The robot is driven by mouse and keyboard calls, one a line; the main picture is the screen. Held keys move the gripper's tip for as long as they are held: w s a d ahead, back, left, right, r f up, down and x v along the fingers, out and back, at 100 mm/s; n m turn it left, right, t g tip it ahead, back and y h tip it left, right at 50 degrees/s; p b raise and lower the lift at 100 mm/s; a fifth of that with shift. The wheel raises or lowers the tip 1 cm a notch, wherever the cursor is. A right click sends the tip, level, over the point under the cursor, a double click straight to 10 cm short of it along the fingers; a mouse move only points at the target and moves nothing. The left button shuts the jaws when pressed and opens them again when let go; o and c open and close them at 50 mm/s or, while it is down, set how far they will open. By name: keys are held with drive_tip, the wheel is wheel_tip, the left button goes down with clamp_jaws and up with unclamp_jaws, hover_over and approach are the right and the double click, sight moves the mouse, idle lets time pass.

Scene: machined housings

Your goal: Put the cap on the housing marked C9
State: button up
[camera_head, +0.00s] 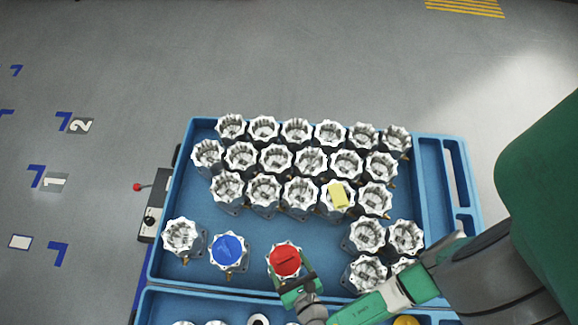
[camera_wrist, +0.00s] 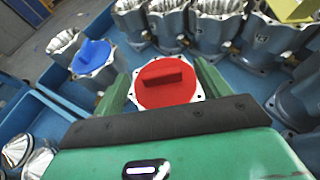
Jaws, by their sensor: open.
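A red cap (camera_head: 285,260) with a raised bar grip sits on a silver-rimmed housing in the front row of the blue tray. My gripper (camera_head: 293,280) is open at this red cap. In the wrist view the red cap (camera_wrist: 168,82) lies between the two green fingers of my gripper (camera_wrist: 163,88), with a gap at least on the left side. A blue cap (camera_head: 228,249) sits on the housing to its left. A yellow block-like cap (camera_head: 339,195) lies on a housing in the third row. I cannot read a C9 mark on any housing.
Several open housings (camera_head: 297,130) stand close together in rows at the back of the blue tray (camera_head: 185,150). More stand at the right, close to my arm (camera_head: 367,237). Bare tray floor shows around the red- and blue-capped housings. A second tray lies in front.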

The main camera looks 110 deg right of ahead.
drive_tip(key=v, duration=0.7)
drive_tip(key=shift+a+r, duration=0.2)
drive_tip(key=shift+a, duration=0.15)
idle(0.4)
